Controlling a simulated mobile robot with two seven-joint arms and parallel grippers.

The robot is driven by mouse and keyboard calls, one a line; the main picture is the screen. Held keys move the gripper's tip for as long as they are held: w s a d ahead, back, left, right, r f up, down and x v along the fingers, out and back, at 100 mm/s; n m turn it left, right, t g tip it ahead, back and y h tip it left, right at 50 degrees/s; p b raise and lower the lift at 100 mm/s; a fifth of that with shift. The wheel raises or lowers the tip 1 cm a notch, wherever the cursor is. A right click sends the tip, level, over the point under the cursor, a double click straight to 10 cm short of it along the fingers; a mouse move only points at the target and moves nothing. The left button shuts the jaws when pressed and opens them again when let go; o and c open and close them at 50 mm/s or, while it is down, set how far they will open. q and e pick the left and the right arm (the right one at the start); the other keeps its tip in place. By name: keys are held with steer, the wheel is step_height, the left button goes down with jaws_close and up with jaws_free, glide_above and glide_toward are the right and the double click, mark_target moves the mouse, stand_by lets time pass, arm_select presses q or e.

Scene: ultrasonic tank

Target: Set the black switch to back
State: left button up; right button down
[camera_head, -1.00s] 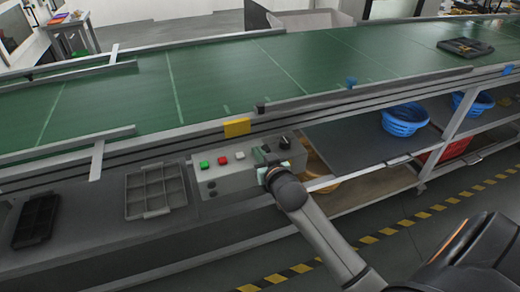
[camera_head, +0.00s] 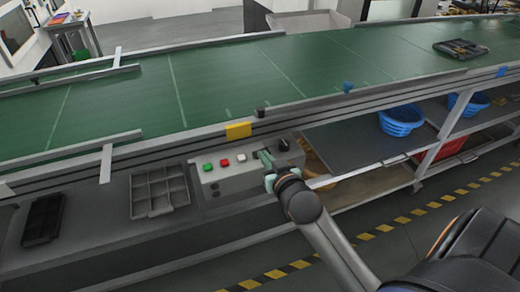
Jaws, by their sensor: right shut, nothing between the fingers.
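A small black part, seemingly the black switch (camera_head: 256,155), sits between the white button and the knob. My right gripper (camera_head: 264,156) comes from the lower right with its pale green fingers shut and empty. The fingertips are right beside this part and partly hide it; I cannot tell whether they touch. The switch's setting is unclear. My left gripper is out of view.
The green conveyor belt (camera_head: 220,85) runs behind the box, with a yellow block (camera_head: 238,131) on its near edge. A grey divided tray (camera_head: 160,190) and a black tray (camera_head: 43,220) lie left. Blue baskets (camera_head: 401,120) stand on the shelf at right.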

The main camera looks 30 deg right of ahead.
steer(key=shift+v, duration=1.65)
steer(key=shift+a, duration=0.1)
steer(key=s+a+f+n+g+y, duration=0.2)
steer(key=s+a+f, duration=0.5)
steer(key=f, duration=0.4)
steer(key=s+a+f+n+g+y, duration=0.3)
steer(key=s+a+f, duration=0.4)
steer(key=s+f, duration=0.3)
steer(key=shift+s+a+f+g+y, duration=0.2)
steer(key=shift+a+f+g+y, duration=0.15)
steer(key=shift+f, duration=0.55)
